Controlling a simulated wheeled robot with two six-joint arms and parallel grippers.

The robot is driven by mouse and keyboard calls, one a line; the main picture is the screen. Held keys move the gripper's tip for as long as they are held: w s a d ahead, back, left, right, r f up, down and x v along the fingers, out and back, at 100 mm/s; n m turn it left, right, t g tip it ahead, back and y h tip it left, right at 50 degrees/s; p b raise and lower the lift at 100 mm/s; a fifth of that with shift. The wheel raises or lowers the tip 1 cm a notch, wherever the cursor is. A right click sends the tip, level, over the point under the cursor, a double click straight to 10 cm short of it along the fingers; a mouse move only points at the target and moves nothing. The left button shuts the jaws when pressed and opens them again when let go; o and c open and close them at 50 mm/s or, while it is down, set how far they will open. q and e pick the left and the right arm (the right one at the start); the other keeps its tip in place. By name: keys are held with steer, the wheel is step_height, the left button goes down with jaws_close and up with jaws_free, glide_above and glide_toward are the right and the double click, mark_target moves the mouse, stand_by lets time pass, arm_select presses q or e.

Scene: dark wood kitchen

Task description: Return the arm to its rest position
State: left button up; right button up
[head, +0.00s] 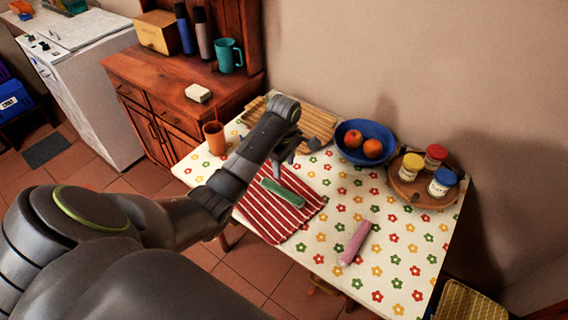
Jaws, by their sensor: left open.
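My left arm reaches in from the left over the table. My left gripper (284,160) is open and empty, above the far part of the red-and-white striped cloth (262,222). A green object (283,192) lies on the cloth just in front of the gripper, apart from it as far as I can see. A pink object (355,243) lies on the flowered tablecloth to the right of the striped cloth. My right gripper is not in this view.
The table (395,265) also holds a wooden board (318,124), a blue bowl (347,152) with fruit, a round wooden tray (404,193) with several jars, and an orange cup (214,137). A wooden cabinet (160,85) stands behind left. The table's front right is clear.

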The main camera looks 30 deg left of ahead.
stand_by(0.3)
arm_select(q)
steer(key=s+f+m, duration=0.2)
steer(key=s, duration=0.3)
steer(key=s+f+m+t, duration=0.1)
steer(key=s+f+m, duration=0.1)
steer(key=s, duration=0.3)
steer(key=s+d+f+m, duration=0.1)
steer(key=s+f+m, duration=0.1)
steer(key=s+m, duration=0.2)
steer(key=shift+s+f+t+y, duration=0.3)
steer(key=shift+s+t, duration=0.1)
steer(key=shift+s, duration=0.25)
steer(key=s+r+m+t+y, duration=0.1)
steer(key=s+r+m, duration=0.25)
steer(key=s, duration=0.55)
steer(key=s+r+m+t, duration=0.1)
steer(key=s+r+m, duration=0.3)
steer(key=s, duration=0.5)
step_height(320, 180, down, 27)
steer(key=a+m+g, duration=0.1)
steer(key=a, duration=0.1)
steer(key=s+d+f+g, duration=0.1)
steer(key=s+f, duration=1.3)
steer(key=f, duration=0.2)
steer(key=shift+s+d+g+h+b, duration=0.3)
steer(key=shift+d+b, duration=0.1)
steer(key=shift+b, duration=0.05)
